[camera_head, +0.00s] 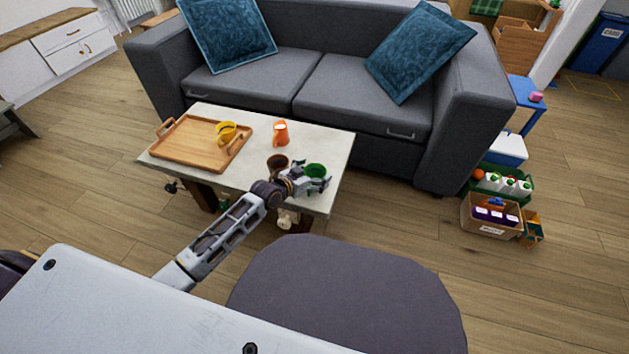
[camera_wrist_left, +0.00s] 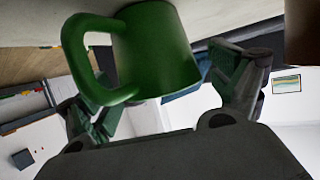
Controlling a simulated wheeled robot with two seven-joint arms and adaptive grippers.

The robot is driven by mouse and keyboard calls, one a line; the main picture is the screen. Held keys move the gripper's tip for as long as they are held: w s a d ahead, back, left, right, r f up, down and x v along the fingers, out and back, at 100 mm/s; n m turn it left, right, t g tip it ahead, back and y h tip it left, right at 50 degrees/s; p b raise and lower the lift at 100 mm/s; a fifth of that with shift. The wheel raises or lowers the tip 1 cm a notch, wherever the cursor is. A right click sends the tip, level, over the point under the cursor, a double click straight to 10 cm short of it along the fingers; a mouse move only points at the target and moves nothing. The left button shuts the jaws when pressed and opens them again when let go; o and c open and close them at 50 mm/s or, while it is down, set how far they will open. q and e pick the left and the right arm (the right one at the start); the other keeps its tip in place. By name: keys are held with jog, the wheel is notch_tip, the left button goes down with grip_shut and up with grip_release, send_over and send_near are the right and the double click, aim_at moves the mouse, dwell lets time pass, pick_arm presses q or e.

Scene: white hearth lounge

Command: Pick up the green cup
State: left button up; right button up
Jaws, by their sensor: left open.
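The green cup (camera_head: 316,170) stands on the pale coffee table (camera_head: 337,150) near its front right corner. My left gripper (camera_head: 320,183) is open at the cup, its arm reaching in from the lower left. In the left wrist view the green cup (camera_wrist_left: 155,50) appears large, with its handle to the left. The open fingers of my left gripper (camera_wrist_left: 165,95) show on either side of the cup. I cannot tell whether they touch it. My right gripper is not in view.
A brown cup (camera_head: 277,162) stands just left of the gripper. Behind are an orange jug (camera_head: 281,133) and a wooden tray (camera_head: 187,157) with a yellow cup (camera_head: 227,132). A grey sofa (camera_head: 345,85) borders the table's far side.

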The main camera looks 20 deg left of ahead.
pick_arm(q)
jog(key=c, duration=1.2)
jog(key=shift+r, duration=0.15)
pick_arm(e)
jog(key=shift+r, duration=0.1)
pick_arm(q)
jog(key=shift+r+p, duration=0.7)
jog(key=shift+r, duration=0.45)
notch_tip(320, 180, up, 8)
jog(key=p, duration=0.3)
jog(key=shift+f, duration=0.25)
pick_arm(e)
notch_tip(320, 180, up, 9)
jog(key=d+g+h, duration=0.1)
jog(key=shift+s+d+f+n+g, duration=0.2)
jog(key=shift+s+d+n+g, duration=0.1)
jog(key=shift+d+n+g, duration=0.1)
